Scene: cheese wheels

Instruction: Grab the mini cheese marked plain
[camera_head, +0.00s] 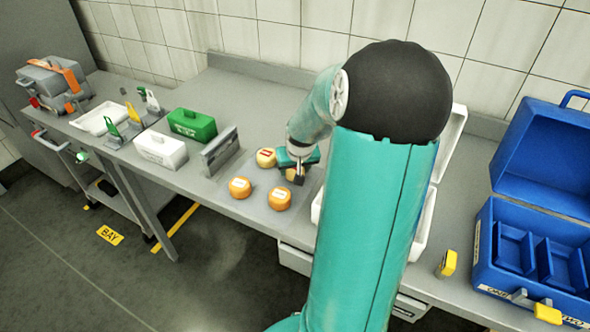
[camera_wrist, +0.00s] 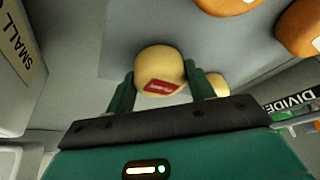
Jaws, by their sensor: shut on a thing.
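My gripper (camera_wrist: 160,88) has one finger on each side of a small pale yellow cheese wheel (camera_wrist: 158,58) and is shut on it. The wheel has a red label (camera_wrist: 163,86) whose white lettering I cannot read. In the head view my gripper (camera_head: 297,178) is at the grey mat, and the held wheel is mostly hidden by it. A second pale wheel with a red label (camera_head: 265,157) sits just left of it; the wrist view shows part of a pale wheel (camera_wrist: 217,84) behind the right finger. Two orange wheels (camera_head: 240,187) (camera_head: 280,198) sit nearer the front edge.
A grey upright divider (camera_head: 220,151) stands left of the cheeses. A white box (camera_head: 160,150) and a green box (camera_head: 192,125) are further left. A white open case (camera_head: 424,222) is partly behind my arm. An open blue case (camera_head: 485,250) stands at the right.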

